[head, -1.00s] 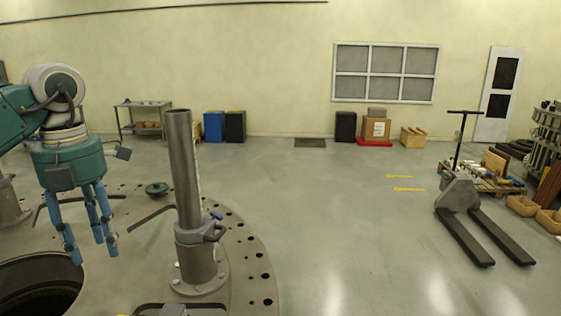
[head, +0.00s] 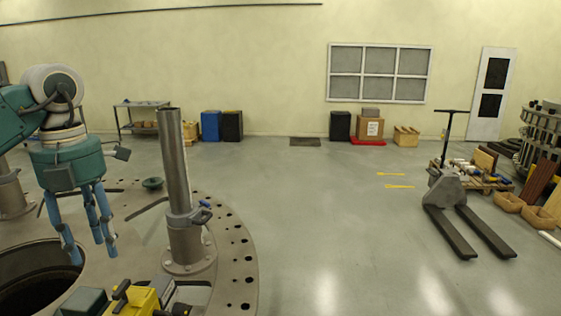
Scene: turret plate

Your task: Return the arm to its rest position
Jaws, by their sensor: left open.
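My left gripper (head: 92,245) hangs at the left of the head view on a green and grey arm. Its blue fingers point down, spread apart, with nothing between them. It is above the turret plate (head: 228,262), near the edge of the large round dark opening (head: 35,275). A tall grey metal post (head: 177,170) with a clamp handle stands upright on the plate, to the right of the gripper and apart from it. My right gripper is not in view.
A yellow and black device (head: 140,297) shows at the bottom edge. A pallet jack (head: 455,205) stands on the right, near a loaded pallet (head: 470,175). A shelf table (head: 140,120) and bins (head: 220,126) line the back wall. The middle floor is clear.

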